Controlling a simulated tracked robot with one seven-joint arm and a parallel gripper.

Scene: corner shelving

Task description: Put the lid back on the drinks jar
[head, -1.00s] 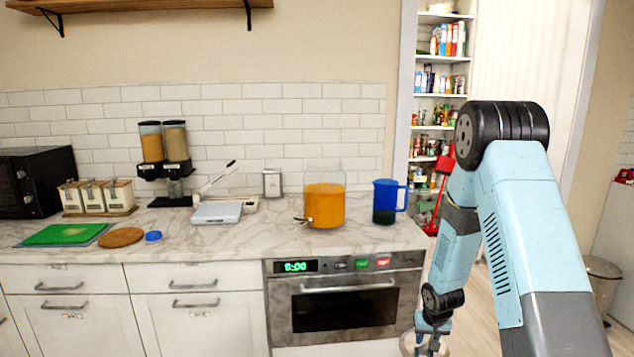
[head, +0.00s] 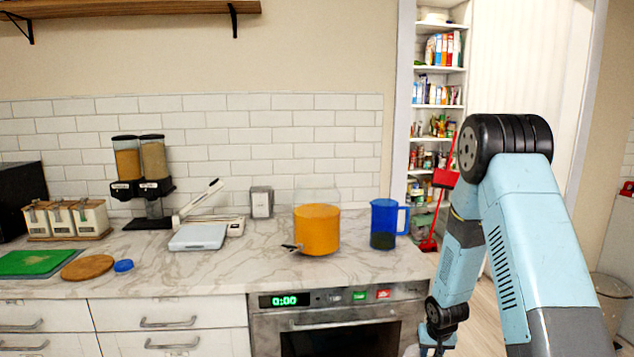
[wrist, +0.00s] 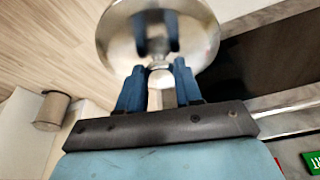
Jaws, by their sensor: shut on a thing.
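The drinks jar (head: 317,230) stands upright on the marble counter, above the oven. Its lower part is full of orange drink and its clear upper part is faint against the tiles. No lid shows on it. My gripper (wrist: 160,85) is shut on the lid (wrist: 118,38), a round shiny metal disc with a knob between the fingers. In the head view my gripper (head: 438,338) is low, at the bottom edge, right of the oven and below counter height. There the lid is mostly cut off by the frame.
A blue pitcher (head: 384,224) stands close to the jar's right. A metal napkin holder (head: 261,202) and a scale (head: 198,237) are to the left. The counter's front edge (head: 350,287) lies between my gripper and the jar. A bin (wrist: 50,110) stands on the floor.

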